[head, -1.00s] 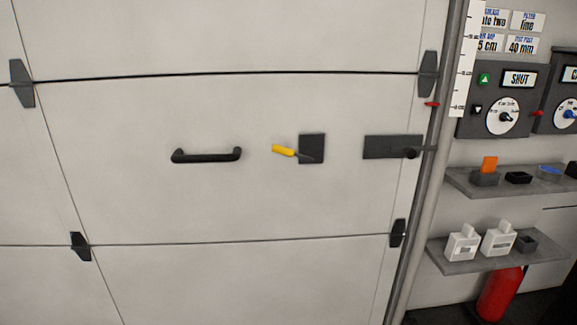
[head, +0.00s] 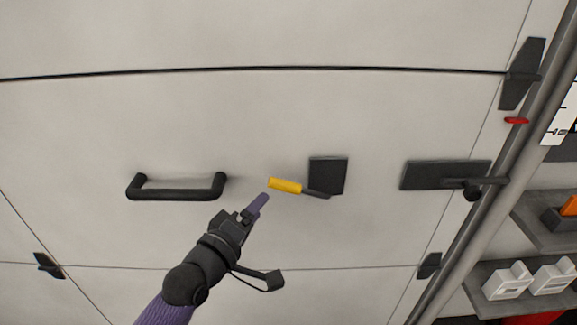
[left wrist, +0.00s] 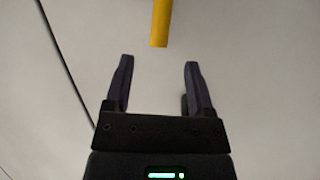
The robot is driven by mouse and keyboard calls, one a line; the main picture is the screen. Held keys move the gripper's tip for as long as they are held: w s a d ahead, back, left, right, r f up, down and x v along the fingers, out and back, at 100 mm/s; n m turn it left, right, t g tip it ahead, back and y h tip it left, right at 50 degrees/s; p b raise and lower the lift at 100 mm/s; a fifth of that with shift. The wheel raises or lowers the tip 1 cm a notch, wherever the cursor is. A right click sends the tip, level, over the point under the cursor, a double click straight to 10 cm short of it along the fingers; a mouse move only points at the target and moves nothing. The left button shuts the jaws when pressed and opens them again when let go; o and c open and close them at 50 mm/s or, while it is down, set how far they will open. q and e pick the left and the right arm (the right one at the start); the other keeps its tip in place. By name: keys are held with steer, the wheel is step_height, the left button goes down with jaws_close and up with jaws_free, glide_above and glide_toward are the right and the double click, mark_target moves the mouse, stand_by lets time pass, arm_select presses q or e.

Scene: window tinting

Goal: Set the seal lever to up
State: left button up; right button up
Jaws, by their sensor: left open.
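The seal lever (head: 285,185) has a yellow grip and a dark shaft that joins a dark square plate (head: 328,174) on the white door. The lever points left and tilts slightly up toward its yellow end. My left gripper (head: 264,200) is just below and left of the yellow grip, apart from it. In the left wrist view, my left gripper (left wrist: 159,72) is open and empty. The yellow grip (left wrist: 160,22) ends just beyond its fingertips, roughly between them. My right gripper is not in view.
A black pull handle (head: 178,193) is on the door to the left. A dark latch plate (head: 430,175) with a bolt is at the right, by the grey post. Shelves with white items (head: 508,281) stand beyond it. The door face around the lever is clear.

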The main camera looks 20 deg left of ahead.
mark_target(278, 188)
arm_select(q)
steer(key=b+x, duration=0.2)
steer(key=x, duration=0.6)
steer(key=shift+f+b, duration=0.15)
steer(key=shift+b, duration=0.25)
steer(key=shift+w+d, duration=0.1)
steer(key=shift+w, duration=0.2)
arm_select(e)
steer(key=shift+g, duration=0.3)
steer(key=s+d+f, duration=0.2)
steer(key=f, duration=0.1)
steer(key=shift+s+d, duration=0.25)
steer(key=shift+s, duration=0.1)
arm_select(q)
jaws_close()
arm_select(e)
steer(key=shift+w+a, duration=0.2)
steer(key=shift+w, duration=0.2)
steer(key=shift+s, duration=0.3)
